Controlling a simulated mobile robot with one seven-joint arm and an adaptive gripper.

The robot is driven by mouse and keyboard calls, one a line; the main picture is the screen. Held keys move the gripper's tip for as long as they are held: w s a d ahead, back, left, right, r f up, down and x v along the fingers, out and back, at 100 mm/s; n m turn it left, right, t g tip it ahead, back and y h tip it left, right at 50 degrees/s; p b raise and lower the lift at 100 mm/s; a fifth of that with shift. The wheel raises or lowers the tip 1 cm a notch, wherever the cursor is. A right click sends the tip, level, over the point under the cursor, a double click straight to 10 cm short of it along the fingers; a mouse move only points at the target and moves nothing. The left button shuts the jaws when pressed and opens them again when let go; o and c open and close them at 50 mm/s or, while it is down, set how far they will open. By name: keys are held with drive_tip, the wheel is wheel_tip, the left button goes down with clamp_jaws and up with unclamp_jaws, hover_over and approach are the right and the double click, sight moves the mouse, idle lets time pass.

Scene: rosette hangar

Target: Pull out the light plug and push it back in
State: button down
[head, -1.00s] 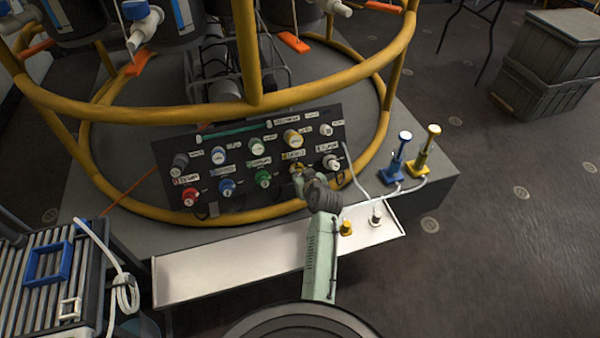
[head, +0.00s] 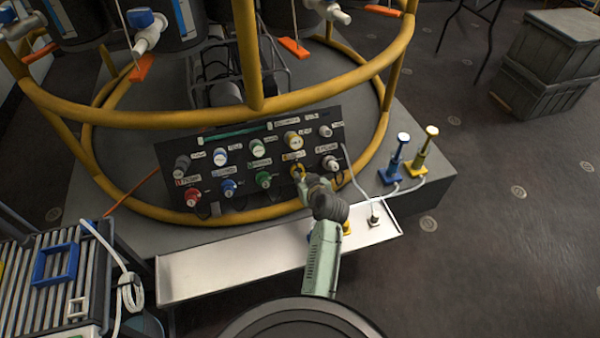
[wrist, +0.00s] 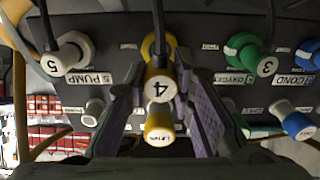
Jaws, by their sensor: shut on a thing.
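The light plug (wrist: 158,85), marked 4, sits between the two purple-padded fingers of my gripper (wrist: 160,72) in the wrist view. A dark cable runs up from it. A yellow socket ring (wrist: 149,46) shows just behind the plug; I cannot tell how deep the plug sits in it. In the head view, my gripper (head: 308,180) is close in front of the yellow socket ring (head: 297,170) at the lower right of the dark panel (head: 244,205). My gripper hides most of the plug there.
Other plugs flank it: a white one marked 5 (wrist: 72,58) and a green one marked 3 (wrist: 250,56). A yellow-capped knob (wrist: 159,128) lies near the fingers. A metal tray (head: 215,275) runs below the panel. Blue (head: 396,155) and yellow (head: 424,153) posts stand right.

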sight(301, 174)
drive_tip(key=shift+s+d+r+p, duration=0.2)
drive_tip(key=shift+s+r+p, duration=0.15)
drive_tip(key=shift+s, duration=0.25)
drive_tip(key=shift+x, duration=2.4)
drive_tip(key=shift+w+f+b, duration=0.1)
drive_tip(key=shift+w+b, duration=0.05)
drive_tip(key=shift+b, duration=0.25)
drive_tip(key=shift+w+a+f, duration=0.1)
drive_tip(key=shift+w, duration=0.1)
idle(0.3)
drive_tip(key=shift+w, duration=0.1)
idle(0.5)
drive_tip(key=c, duration=1.3)
unclamp_jaws()
